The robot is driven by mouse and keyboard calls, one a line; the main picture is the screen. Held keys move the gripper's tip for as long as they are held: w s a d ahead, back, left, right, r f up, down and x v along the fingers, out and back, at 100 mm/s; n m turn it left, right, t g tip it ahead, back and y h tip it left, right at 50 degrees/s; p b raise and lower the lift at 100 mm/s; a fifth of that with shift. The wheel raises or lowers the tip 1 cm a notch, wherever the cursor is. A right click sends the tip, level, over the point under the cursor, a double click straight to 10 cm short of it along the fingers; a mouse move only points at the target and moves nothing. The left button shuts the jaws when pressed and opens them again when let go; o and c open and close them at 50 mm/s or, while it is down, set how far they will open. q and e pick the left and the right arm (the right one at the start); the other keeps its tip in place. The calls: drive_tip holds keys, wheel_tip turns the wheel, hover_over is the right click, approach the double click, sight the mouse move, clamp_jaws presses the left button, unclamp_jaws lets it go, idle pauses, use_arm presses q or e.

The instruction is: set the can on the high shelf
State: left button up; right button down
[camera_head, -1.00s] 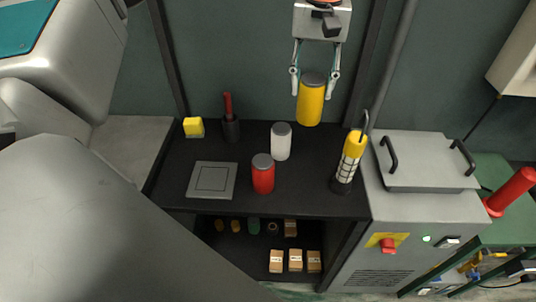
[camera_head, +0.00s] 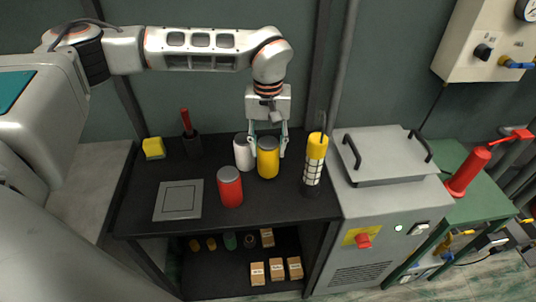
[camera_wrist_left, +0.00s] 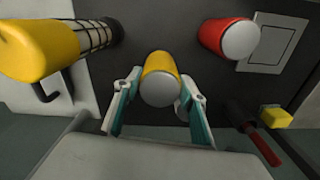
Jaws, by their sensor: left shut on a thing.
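The yellow can (camera_head: 268,160) with a grey lid is upright between the fingers of my left gripper (camera_head: 267,147), which is shut on it. It is at or just above the black upper shelf (camera_head: 240,208); I cannot tell whether it touches. In the left wrist view the yellow can (camera_wrist_left: 161,75) sits between both fingers of the left gripper (camera_wrist_left: 160,92). A red can (camera_head: 230,187) stands in front to the left. My right gripper is not in view.
A caged yellow lamp (camera_head: 315,160) stands to the right of the yellow can. A grey square plate (camera_head: 178,200), a yellow block (camera_head: 153,148) and a black holder with a red handle (camera_head: 192,145) are at left. Small boxes (camera_head: 277,269) lie on the lower shelf.

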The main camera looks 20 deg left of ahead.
use_arm(q)
drive_tip(key=shift+f, duration=1.55)
drive_tip(key=shift+f, duration=0.15)
drive_tip(key=o, duration=1.3)
